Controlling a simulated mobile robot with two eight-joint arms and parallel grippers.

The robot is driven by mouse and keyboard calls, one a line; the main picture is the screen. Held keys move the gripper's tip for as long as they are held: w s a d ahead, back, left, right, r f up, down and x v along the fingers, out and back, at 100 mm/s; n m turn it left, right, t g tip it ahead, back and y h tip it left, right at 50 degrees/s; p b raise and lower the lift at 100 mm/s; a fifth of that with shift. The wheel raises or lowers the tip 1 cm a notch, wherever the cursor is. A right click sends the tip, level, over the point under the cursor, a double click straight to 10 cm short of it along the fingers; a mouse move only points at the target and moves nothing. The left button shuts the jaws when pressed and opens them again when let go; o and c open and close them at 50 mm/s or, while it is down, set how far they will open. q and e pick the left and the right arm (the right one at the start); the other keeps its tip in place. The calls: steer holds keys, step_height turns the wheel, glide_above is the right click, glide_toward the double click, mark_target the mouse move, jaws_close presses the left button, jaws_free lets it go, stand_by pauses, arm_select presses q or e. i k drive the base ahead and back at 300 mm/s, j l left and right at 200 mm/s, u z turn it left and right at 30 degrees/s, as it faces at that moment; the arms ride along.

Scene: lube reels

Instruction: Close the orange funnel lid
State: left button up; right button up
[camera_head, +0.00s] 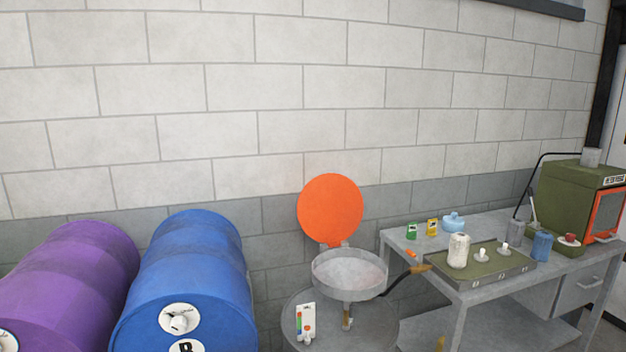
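The orange funnel lid (330,209) is a round disc standing upright, open, at the back of the grey funnel (350,290). Its lower edge meets a small hinge at the funnel's rear rim. The funnel is a shallow round pan with its inside exposed, and it stands above a grey drum (372,326). Neither of my grippers shows in the head view.
A blue barrel (205,265) and a purple barrel (75,275) lie at the left. A grey workbench (490,292) at the right bears a green tray (490,272), bottles and a green machine (575,195). A block wall stands close behind the lid.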

mark_target(330, 209)
steer(key=l+u, duration=0.1)
steer(key=u, duration=0.4)
steer(key=i+l+u, duration=0.1)
steer(key=u, duration=0.35)
steer(key=l+u, duration=0.15)
steer(key=u, duration=0.35)
steer(key=l+u, duration=0.45)
steer(key=k+l+u, duration=0.1)
steer(key=l+u, duration=0.3)
steer(key=k+l+u, duration=0.15)
steer(key=l, duration=0.25)
steer(key=k+l+u, duration=0.15)
steer(key=l, duration=0.2)
steer(key=k+l+u, duration=0.1)
steer(key=l, duration=0.25)
